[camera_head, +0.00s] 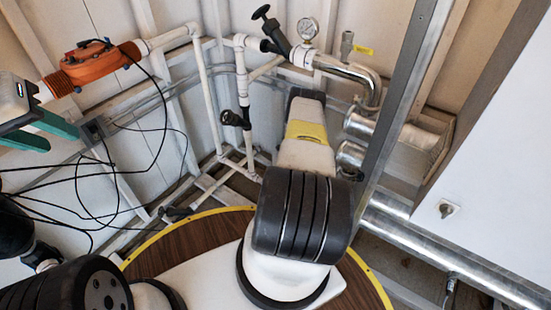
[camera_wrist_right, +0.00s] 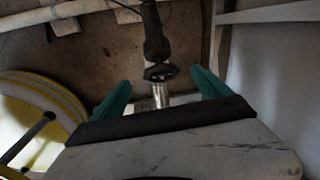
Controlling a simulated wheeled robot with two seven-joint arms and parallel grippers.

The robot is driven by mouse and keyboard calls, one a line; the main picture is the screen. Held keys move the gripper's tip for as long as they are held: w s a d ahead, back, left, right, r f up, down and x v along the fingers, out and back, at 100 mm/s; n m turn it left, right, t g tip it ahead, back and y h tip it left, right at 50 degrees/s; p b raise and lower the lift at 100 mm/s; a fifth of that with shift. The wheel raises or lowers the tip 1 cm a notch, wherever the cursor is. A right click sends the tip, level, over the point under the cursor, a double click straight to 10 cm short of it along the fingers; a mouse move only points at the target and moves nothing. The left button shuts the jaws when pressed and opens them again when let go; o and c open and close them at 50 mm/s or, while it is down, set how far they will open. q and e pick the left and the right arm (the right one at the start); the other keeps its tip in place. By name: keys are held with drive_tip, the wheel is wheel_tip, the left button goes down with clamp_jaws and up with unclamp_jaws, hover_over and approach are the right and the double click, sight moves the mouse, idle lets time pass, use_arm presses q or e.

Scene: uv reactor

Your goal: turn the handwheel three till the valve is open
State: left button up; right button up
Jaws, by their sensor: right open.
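In the right wrist view, the teal fingers of my right gripper (camera_wrist_right: 160,80) are spread apart. A dark round knob or handwheel (camera_wrist_right: 160,72) on a shiny metal stem shows between and beyond them; I cannot tell whether they touch. No number marks it as handwheel three. In the head view, my right arm reaches up the middle and hides its own gripper. Black valve handles show on the white pipes: one at the top (camera_head: 270,30), one lower down (camera_head: 233,118). My left gripper (camera_head: 64,142) is at the left edge, its teal fingers apart and empty.
An orange pipe unit (camera_head: 95,65) with a loose black cable is close to my left gripper. A pressure gauge (camera_head: 307,28) tops the pipes. A grey metal post (camera_head: 395,110) and a white cabinet (camera_head: 490,160) stand to the right of my right arm.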

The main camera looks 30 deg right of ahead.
drive_tip(key=shift+w+d+f, duration=0.1)
drive_tip(key=shift+d+f, duration=0.05)
drive_tip(key=shift+f, duration=1.05)
drive_tip(key=shift+w+d+f, duration=0.1)
drive_tip(key=shift+f, duration=1.05)
drive_tip(key=shift+c, duration=0.2)
drive_tip(key=c, duration=1.3)
drive_tip(key=shift+a, duration=0.1)
